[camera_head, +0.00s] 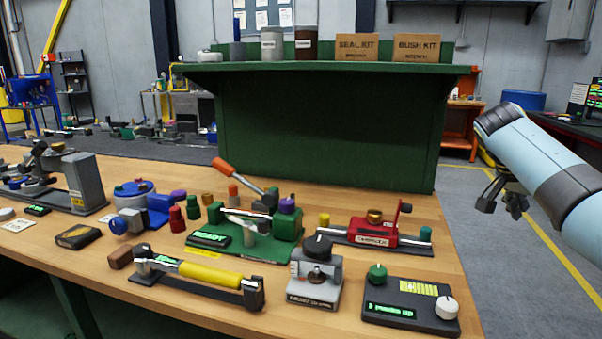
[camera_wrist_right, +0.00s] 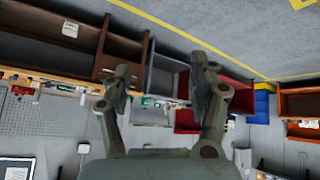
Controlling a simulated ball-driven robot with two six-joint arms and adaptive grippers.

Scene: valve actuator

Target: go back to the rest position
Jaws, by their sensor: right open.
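My right gripper (camera_head: 503,199) hangs at the end of the blue-grey right arm, at the right side of the head view. It is off the workbench (camera_head: 462,265), beyond its right edge and over the grey floor. In the right wrist view my right gripper (camera_wrist_right: 161,85) has its two fingers spread apart with nothing between them. My left gripper is in neither view.
On the bench stand a green fixture (camera_head: 250,240), a red fixture (camera_head: 372,233), a yellow-handled tool (camera_head: 212,275), a grey block with a black knob (camera_head: 316,275) and a control box (camera_head: 410,305). A green shelf (camera_head: 330,130) rises behind. Floor at right is clear.

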